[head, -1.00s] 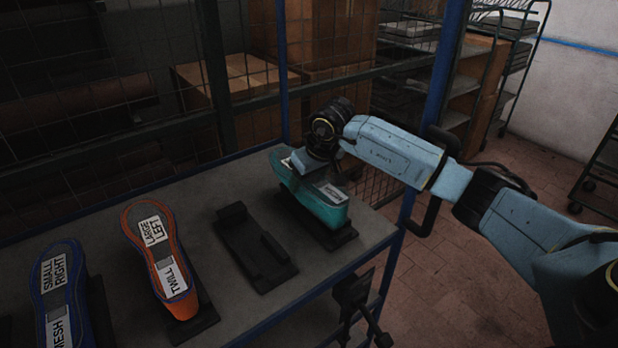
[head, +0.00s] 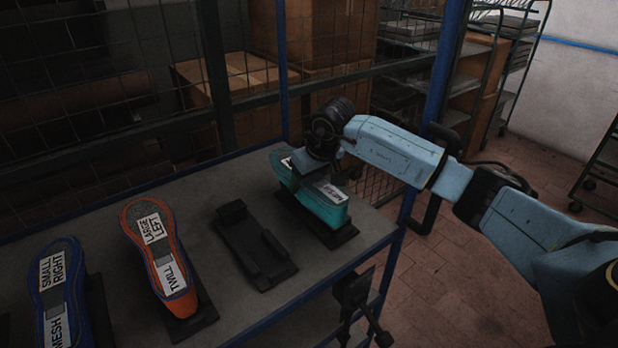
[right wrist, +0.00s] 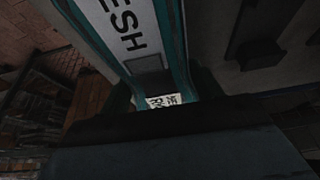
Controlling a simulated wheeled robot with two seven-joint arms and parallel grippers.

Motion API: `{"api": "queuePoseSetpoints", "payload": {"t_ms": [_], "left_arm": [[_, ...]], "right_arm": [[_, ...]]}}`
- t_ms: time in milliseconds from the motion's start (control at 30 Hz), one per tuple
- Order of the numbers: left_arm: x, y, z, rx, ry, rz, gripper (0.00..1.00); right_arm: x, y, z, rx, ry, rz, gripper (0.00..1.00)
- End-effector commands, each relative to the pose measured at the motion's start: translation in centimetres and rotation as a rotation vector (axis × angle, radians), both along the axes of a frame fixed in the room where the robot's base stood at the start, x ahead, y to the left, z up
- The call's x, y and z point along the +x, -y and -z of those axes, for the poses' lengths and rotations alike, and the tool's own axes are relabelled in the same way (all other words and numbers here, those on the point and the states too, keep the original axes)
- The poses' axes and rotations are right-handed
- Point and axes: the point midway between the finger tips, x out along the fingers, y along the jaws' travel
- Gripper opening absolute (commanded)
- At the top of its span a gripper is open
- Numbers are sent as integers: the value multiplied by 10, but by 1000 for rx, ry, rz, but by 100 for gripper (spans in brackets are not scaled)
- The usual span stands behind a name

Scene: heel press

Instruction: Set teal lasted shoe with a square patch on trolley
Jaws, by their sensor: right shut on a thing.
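The teal lasted shoe (head: 318,207) is at the right end of the trolley shelf (head: 190,207), at a black holder (head: 338,236). It carries white labels, and the right wrist view shows a grey square patch (right wrist: 147,63) between them on the shoe. My right gripper (head: 312,180) is over the middle of the shoe and shut on it. Its fingertips are hidden in the head view. I cannot tell whether the shoe touches the holder. My left gripper is not in view.
An empty black holder (head: 256,247) stands left of the teal shoe. An orange shoe (head: 160,255) labelled large left twill and a blue shoe (head: 60,290) labelled small right mesh stand further left. A blue post (head: 425,130) and wire mesh are close behind my right arm.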

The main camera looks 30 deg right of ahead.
Motion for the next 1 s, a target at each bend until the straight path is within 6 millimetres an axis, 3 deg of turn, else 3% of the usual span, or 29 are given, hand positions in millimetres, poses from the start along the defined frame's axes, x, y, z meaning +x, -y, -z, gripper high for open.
{"api": "queuePoseSetpoints", "payload": {"t_ms": [533,567,600,733,1000], "left_arm": [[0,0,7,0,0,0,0],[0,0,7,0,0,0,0],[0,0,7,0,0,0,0],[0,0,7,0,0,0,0],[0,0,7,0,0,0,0]], "right_arm": [[1,0,6,1,5,1,18],[1,0,6,1,4,1,67],[1,0,6,1,4,1,72],[0,0,7,0,2,0,89],[-1,0,8,0,-4,0,90]]}}
